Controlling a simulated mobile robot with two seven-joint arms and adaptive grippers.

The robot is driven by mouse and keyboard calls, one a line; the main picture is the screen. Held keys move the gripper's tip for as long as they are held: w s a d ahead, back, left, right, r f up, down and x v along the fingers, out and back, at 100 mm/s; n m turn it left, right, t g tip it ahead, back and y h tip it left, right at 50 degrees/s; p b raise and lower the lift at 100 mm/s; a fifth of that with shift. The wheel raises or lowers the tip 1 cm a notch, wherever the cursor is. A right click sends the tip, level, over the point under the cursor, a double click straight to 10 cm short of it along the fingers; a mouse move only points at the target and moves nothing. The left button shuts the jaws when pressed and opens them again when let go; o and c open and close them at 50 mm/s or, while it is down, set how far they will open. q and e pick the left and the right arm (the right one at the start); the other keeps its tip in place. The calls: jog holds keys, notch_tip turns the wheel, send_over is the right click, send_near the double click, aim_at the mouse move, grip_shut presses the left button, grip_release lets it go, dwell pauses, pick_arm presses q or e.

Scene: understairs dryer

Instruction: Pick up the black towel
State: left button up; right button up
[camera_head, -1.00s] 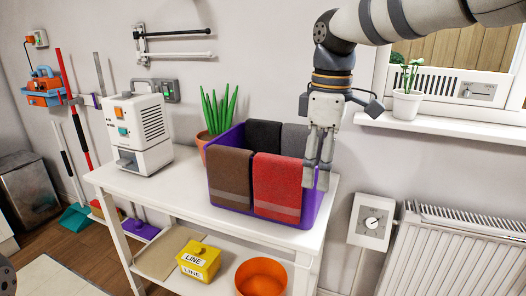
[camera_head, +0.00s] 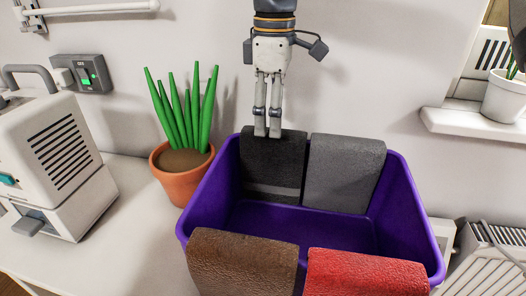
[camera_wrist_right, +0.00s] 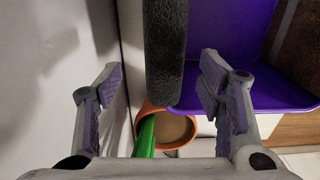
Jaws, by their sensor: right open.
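The black towel (camera_head: 272,168) hangs over the back wall of the purple bin (camera_head: 395,205), at its left part. In the right wrist view the black towel (camera_wrist_right: 166,50) is seen edge-on from above. My right gripper (camera_head: 267,135) points down at the towel's top edge. In the right wrist view its open fingers (camera_wrist_right: 150,90) stand on either side of the towel's line, with the towel closer to the right finger. I cannot tell how far the fingertips are above it.
A grey towel (camera_head: 343,172) hangs right of the black one. Brown (camera_head: 243,265) and red (camera_head: 366,274) towels hang on the bin's front wall. A potted plant (camera_head: 182,175) stands close left of the bin. The wall is close behind. A white machine (camera_head: 50,165) stands at left.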

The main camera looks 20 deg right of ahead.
aim_at(273, 158)
jog(key=f, duration=0.6)
jog(key=s+f, duration=0.1)
jog(key=f, duration=0.2)
jog(key=shift+f, duration=0.15)
jog(key=shift+w+f, duration=0.1)
jog(key=shift+f, duration=0.3)
jog(key=c, duration=1.3)
